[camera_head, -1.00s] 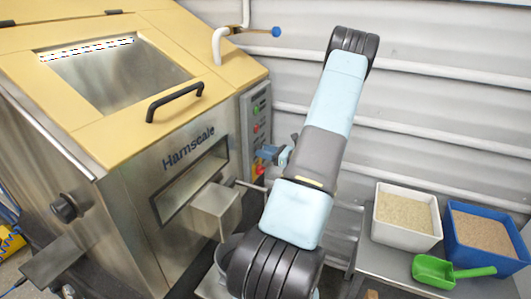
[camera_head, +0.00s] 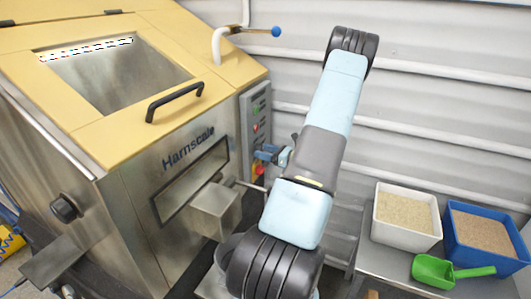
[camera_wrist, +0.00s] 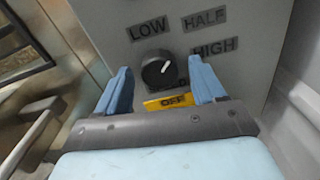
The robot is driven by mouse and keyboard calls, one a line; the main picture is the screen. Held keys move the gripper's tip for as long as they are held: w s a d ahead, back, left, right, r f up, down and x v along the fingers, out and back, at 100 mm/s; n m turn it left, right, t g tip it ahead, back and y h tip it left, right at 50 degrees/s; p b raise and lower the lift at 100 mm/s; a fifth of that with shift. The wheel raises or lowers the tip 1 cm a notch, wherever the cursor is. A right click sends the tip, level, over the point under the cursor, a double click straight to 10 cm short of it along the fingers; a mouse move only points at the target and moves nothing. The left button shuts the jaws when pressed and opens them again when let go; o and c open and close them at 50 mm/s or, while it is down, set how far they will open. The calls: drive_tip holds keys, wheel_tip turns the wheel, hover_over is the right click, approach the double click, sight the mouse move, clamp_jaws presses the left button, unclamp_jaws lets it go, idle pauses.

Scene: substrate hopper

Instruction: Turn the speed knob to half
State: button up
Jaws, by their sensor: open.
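The LOW label (camera_wrist: 148,28) is above the knob. My gripper (camera_wrist: 161,76) is open, with one blue finger on each side of the knob and gaps visible between. In the head view my gripper (camera_head: 271,154) is beside the control panel (camera_head: 256,122), and the knob is not clearly visible there.
A yellow OFF label (camera_wrist: 170,101) lies below the knob. The yellow-topped Harnscale hopper (camera_head: 185,147) stands left of my arm. A white bin (camera_head: 405,232), a blue bin (camera_head: 485,250) and a green scoop (camera_head: 435,271) are on the grey bench at right.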

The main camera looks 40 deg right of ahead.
drive_tip(key=v, duration=1.3)
drive_tip(key=shift+s, duration=0.35)
drive_tip(key=shift+d+f, duration=0.15)
